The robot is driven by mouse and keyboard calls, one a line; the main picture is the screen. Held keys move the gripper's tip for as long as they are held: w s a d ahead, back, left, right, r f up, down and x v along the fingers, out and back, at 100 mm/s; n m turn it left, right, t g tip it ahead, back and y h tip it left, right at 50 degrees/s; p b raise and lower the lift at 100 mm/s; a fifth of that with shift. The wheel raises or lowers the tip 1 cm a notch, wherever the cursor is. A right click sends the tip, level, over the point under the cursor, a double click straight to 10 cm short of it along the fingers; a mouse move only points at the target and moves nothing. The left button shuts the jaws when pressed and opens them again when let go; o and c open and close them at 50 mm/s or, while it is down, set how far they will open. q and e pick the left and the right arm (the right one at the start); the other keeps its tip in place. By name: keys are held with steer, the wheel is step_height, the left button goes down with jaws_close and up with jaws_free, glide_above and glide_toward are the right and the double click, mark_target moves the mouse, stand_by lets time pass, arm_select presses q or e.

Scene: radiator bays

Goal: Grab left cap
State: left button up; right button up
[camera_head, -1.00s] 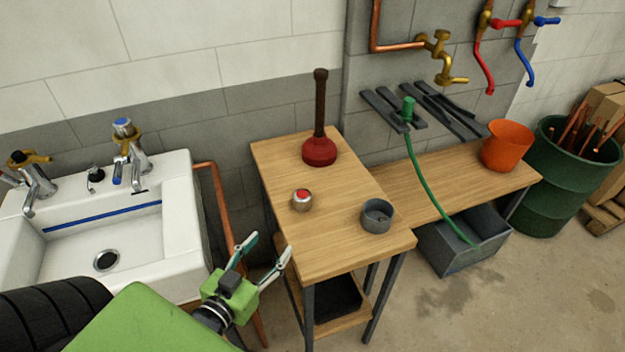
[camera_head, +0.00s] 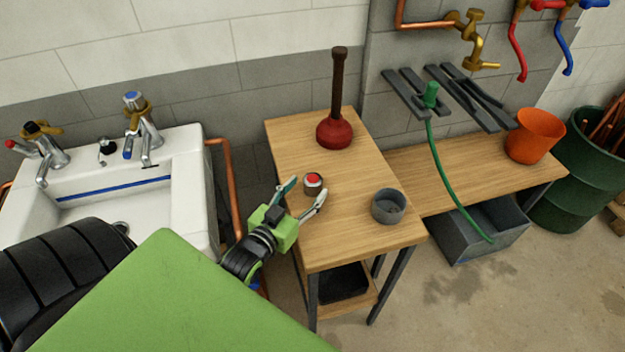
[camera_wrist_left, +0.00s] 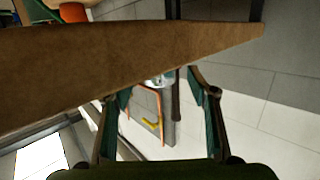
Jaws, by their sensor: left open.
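A small silver cap with a red top (camera_head: 313,183) stands on the wooden table near its left edge. My left gripper (camera_head: 306,193) is open at that edge, with its two fingertips spread on either side of the near part of the cap. I cannot tell whether either finger touches it. In the left wrist view, a small silvery object, likely the cap (camera_wrist_left: 160,79), shows between the tips of the open left gripper (camera_wrist_left: 158,87), partly hidden by the brown table edge. My right gripper is not in view.
The wooden table (camera_head: 350,243) also carries a red plunger (camera_head: 335,133) at the back and a grey round cup (camera_head: 388,206) to the right. A white sink (camera_head: 185,175) with taps stands left. An orange bucket (camera_head: 535,137) sits on the lower bench at the right.

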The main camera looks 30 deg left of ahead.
mark_target(308, 188)
arm_select(q)
steer(key=w, duration=0.3)
steer(key=shift+w+f, duration=0.35)
steer(key=shift+w, duration=0.15)
steer(key=c, duration=1.1)
steer(key=shift+c, duration=1.1)
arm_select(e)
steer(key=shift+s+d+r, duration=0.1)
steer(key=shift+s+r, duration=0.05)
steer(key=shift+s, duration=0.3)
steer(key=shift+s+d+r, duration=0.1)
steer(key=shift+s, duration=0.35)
arm_select(q)
steer(key=shift+a+r, duration=0.1)
steer(key=shift+r, duration=0.05)
